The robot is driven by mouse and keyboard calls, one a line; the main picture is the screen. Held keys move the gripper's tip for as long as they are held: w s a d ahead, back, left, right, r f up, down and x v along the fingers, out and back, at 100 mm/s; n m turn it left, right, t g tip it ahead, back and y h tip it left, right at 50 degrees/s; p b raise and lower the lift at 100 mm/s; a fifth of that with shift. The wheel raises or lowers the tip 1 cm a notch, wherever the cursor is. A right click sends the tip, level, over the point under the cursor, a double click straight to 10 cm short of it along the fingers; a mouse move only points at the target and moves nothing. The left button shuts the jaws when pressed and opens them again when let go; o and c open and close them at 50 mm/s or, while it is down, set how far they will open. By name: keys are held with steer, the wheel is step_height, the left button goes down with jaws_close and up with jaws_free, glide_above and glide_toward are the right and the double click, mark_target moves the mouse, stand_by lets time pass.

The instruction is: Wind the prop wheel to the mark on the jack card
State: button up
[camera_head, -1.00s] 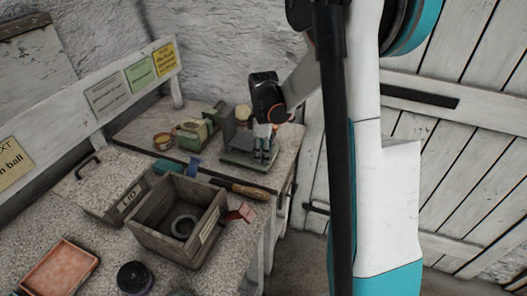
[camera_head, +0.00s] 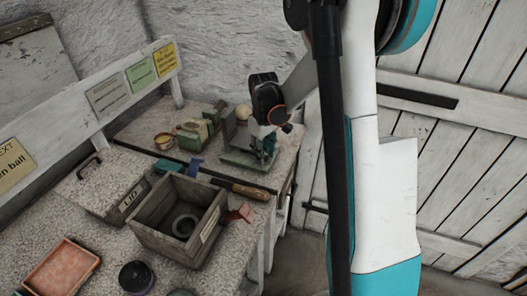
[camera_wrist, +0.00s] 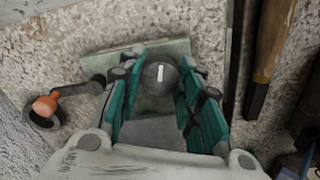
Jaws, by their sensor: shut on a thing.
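A dark round wheel (camera_wrist: 161,77) with a white mark on its face sits above a green base plate (camera_wrist: 180,50). My gripper (camera_wrist: 161,85) has its teal-padded fingers on both sides of this wheel and is shut on it. In the head view my gripper (camera_head: 264,150) points down at the green plate (camera_head: 245,161) on the far bench, and its fingers hide the wheel there. Several cards hang on the white rail: a grey one (camera_head: 108,95), a green one (camera_head: 140,72) and a yellow one (camera_head: 165,58). Their writing is too small to read, so I cannot tell which is the jack card.
A crank arm with an orange knob (camera_wrist: 45,105) lies left of my gripper in the wrist view. A wooden-handled tool (camera_head: 250,191) lies along the bench edge.

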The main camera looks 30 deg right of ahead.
stand_by(0.3)
steer(key=o, duration=1.1)
steer(key=shift+c, duration=0.2)
step_height(320, 180, up, 12)
